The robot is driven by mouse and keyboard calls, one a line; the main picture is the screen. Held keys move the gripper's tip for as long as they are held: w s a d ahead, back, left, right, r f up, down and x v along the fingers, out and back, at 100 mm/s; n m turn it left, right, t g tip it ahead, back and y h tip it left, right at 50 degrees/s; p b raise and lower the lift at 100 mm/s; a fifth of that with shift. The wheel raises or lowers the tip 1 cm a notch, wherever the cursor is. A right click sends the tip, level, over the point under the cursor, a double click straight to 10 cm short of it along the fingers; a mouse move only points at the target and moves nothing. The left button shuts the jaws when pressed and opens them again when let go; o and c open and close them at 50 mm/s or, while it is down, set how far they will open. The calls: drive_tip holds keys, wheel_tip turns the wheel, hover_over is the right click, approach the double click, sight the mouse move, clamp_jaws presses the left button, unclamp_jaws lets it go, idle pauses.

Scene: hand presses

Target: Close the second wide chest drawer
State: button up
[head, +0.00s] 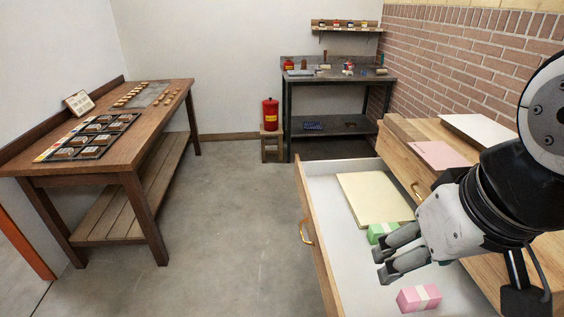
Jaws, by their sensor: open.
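A wide wooden chest (395,136) stands at the right, partly hidden by my arm. One wide drawer (316,239) is pulled far out to the left, with a brass handle (306,231) on its front. Inside lie a cream sheet stack (372,199), a green banded bundle (376,233) and a pink banded bundle (418,298). My gripper (382,265) is open and empty, over the drawer's interior in the picture, between the two bundles. Its height above the drawer floor is unclear. Another brass handle (416,191) shows on the chest's face behind the drawer.
Pink (438,155) and white sheets (480,130) lie on the chest top. A wooden workbench (120,140) with trays stands at the left. A dark bench (335,80) and a red can on a stool (270,115) stand at the back. The middle floor is clear.

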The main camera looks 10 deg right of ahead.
drive_tip(key=c, duration=0.4)
drive_tip(key=shift+w, duration=0.35)
drive_tip(key=c, duration=0.5)
drive_tip(key=w+f+n+b, duration=0.1)
drive_tip(key=w, duration=0.3)
drive_tip(key=w+f+n+g+h+b, duration=0.1)
drive_tip(key=w+n, duration=0.1)
drive_tip(key=w, duration=0.2)
drive_tip(key=w+f+n+b, duration=0.1)
drive_tip(key=w+n, duration=0.1)
drive_tip(key=w, duration=0.2)
drive_tip(key=shift+w+a+f+g+h+b, duration=0.2)
drive_tip(key=shift+g+h+b, duration=0.1)
drive_tip(key=shift+g+b, duration=0.1)
clamp_jaws()
drive_tip(key=w+a+f+n+g+h+b, duration=0.1)
drive_tip(key=w+a+f+n+b, duration=0.25)
drive_tip(key=w+f, duration=0.6)
drive_tip(key=w+a+f+n+g+h+b, duration=0.15)
drive_tip(key=w+a+f+n, duration=0.3)
drive_tip(key=w+f, duration=0.5)
drive_tip(key=w+a+f+n+b, duration=0.3)
drive_tip(key=w+f+n, duration=0.3)
drive_tip(key=f, duration=0.6)
drive_tip(key=w+d+f+m+b, duration=0.1)
drive_tip(key=d+f, duration=0.7)
drive_tip(key=f, duration=0.1)
drive_tip(key=shift+f, duration=0.25)
